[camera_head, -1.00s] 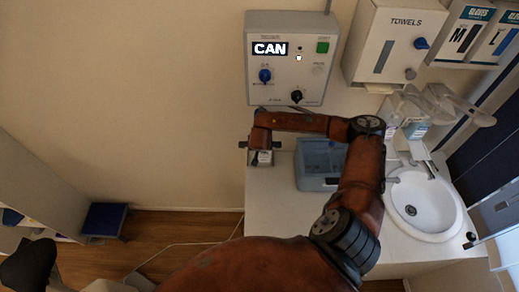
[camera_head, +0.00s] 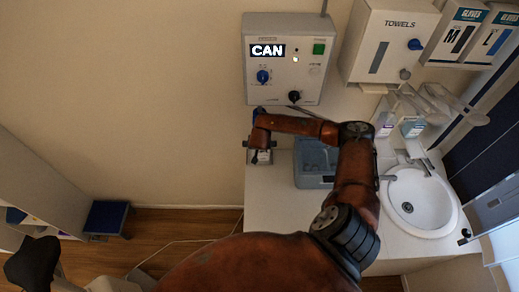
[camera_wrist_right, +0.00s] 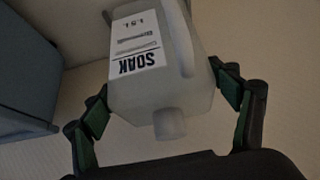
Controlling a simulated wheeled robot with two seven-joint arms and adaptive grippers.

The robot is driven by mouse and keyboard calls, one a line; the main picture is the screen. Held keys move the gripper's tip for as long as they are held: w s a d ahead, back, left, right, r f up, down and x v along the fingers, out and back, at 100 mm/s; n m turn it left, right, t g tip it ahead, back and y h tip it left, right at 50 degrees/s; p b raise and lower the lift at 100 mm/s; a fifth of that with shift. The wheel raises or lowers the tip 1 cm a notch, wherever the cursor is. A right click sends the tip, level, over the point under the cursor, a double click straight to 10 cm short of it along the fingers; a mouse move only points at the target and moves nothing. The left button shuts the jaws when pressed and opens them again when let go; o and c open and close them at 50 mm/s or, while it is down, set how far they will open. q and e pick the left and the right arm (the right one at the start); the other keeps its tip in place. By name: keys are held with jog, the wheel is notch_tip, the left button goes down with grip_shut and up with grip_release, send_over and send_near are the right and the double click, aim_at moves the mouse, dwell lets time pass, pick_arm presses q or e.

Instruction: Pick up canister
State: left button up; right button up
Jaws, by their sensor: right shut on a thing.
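The canister (camera_wrist_right: 155,85) is a pale, translucent jug with a cap, a side handle and a white label reading SOAK 1.5 L. In the right wrist view it sits between the two green-padded fingers of my right gripper (camera_wrist_right: 165,103), which is shut on its sides. In the head view my right gripper (camera_head: 260,156) is over the left end of the white counter; only a small pale bit of the canister shows there, and the rest is hidden. My left gripper is not in view.
A wall panel (camera_head: 287,60) marked CAN hangs above. Bottles (camera_head: 411,127) and a sink (camera_head: 418,205) are at the right. A blue step stool (camera_head: 106,218) stands on the floor at left.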

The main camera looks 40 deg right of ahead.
jog(key=c, duration=0.9)
jog(key=shift+r, duration=0.1)
